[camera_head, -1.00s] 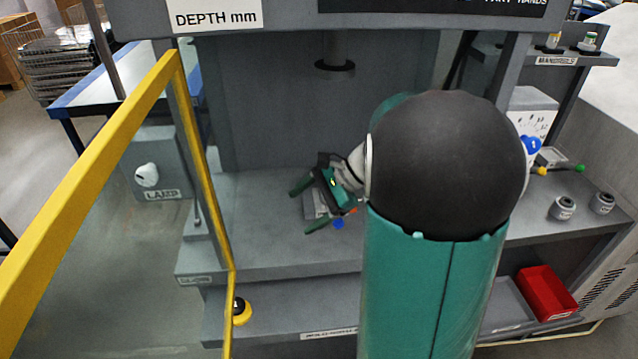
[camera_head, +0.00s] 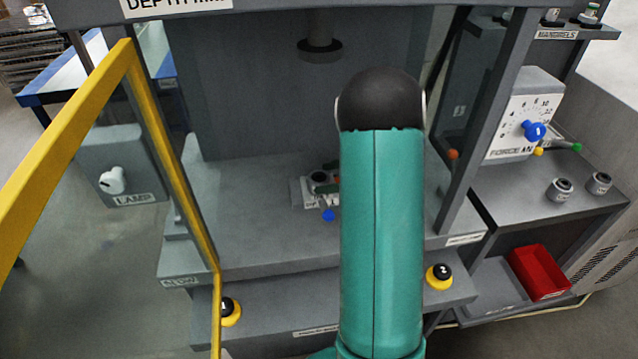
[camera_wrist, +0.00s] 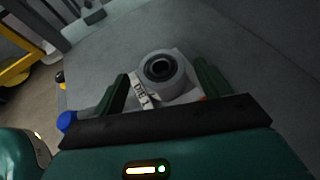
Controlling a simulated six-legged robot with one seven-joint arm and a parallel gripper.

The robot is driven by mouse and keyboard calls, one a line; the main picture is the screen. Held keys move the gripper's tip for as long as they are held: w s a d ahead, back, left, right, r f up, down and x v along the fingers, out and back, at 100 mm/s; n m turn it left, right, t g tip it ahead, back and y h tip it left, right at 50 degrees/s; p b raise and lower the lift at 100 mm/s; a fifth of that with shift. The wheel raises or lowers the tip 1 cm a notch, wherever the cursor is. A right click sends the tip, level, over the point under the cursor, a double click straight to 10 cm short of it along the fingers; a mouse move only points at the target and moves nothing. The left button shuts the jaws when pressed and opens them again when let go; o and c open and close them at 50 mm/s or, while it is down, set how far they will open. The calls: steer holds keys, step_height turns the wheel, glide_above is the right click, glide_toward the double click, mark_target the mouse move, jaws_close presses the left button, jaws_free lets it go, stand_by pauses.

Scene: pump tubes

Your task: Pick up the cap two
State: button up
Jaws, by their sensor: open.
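No label reading cap can be made out. A round black top marked 2 (camera_head: 442,271) sits on a yellow base on the front ledge, right of my arm, in the head view. My gripper (camera_wrist: 163,74) is open and empty in the wrist view, its two green fingers apart. A grey ring-shaped die (camera_wrist: 160,68) on a pale labelled block shows between and beyond the fingers; I cannot tell whether they touch it. In the head view my arm hides most of my gripper. The black top marked 2 is well to the right of the die.
A similar black top marked 1 (camera_head: 228,307) stands at the left of the ledge, by the yellow guard frame (camera_head: 150,110). A press ram (camera_head: 320,48) hangs above the die. A grey post (camera_head: 475,120) rises at right. Grey cylinders (camera_head: 560,190) and a red bin (camera_head: 540,272) lie beyond.

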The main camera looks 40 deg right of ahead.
mark_target(315, 178)
steer(key=x, duration=0.3)
steer(key=shift+w, duration=0.1)
steer(key=c, duration=1.3)
steer(key=shift+o, duration=0.2)
